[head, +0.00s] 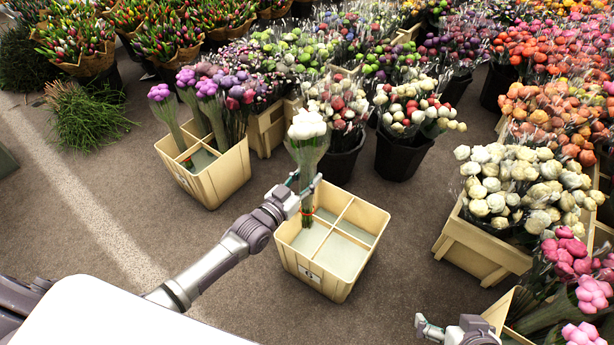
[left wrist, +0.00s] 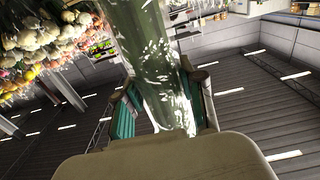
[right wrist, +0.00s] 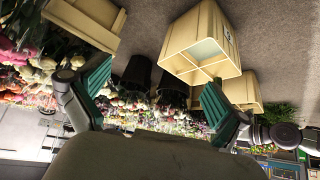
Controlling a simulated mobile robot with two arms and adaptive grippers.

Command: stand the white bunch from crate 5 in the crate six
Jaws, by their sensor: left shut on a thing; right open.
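The white bunch (head: 307,150) is upright in the head view, with a red band low on its green stems. My left gripper (head: 304,187) is shut around its stems. In the left wrist view the wrapped stems (left wrist: 150,60) pass between the fingers of my left gripper (left wrist: 162,105). Crate six (head: 316,277) is a cream crate with a "6" label and a divider. The stem ends are inside its far-left compartment; I cannot tell whether they touch the floor of it. My right gripper (head: 430,328) is open and empty at the lower right, also seen in the right wrist view (right wrist: 155,95).
A cream crate (head: 222,180) with purple bunches stands to the left; its label is too small to read. Black buckets (head: 397,158) of flowers stand behind crate six. A crate of cream-white bunches (head: 470,247) stands to the right. Crate six's near compartments are empty.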

